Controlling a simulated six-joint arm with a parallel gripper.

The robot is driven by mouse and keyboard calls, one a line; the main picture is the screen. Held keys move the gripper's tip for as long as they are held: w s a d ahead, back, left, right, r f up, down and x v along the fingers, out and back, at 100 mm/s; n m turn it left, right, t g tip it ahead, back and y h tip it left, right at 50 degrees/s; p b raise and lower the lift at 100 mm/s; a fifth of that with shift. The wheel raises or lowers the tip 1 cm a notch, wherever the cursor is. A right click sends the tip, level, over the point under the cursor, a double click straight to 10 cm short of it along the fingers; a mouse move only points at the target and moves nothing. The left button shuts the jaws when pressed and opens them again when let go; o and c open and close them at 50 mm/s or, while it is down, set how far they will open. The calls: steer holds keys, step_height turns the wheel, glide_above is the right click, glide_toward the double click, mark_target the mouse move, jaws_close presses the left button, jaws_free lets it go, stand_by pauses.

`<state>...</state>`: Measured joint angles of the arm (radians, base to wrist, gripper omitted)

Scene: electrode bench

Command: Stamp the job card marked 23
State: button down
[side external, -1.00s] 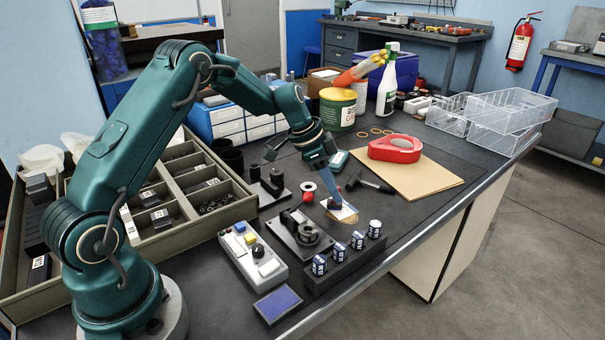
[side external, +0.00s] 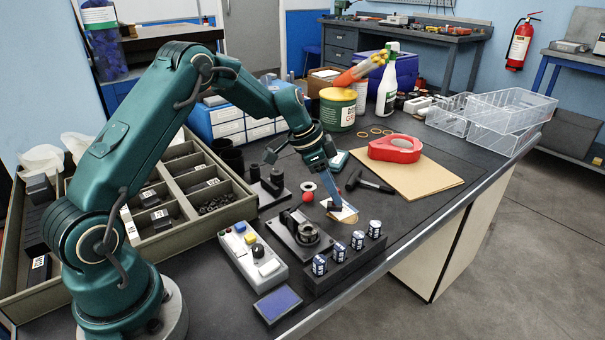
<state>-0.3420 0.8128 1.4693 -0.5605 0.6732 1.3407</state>
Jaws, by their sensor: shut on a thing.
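My gripper (side external: 331,188) points down over the bench, right of the middle, and is shut on a small dark stamp (side external: 335,206). The stamp is over a white card (side external: 347,215), part of which it hides. I cannot tell whether the stamp touches the card or is just above it. The number on the card is too small to read. A blue ink pad (side external: 278,304) lies flat near the front edge of the bench.
A black rack with several labelled cylinders (side external: 338,252) stands close in front of the card. A black fixture (side external: 305,232), a grey control box (side external: 254,255) and a hammer (side external: 369,183) are nearby.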

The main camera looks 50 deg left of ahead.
stand_by(0.5)
steer(key=shift+r, duration=3.45)
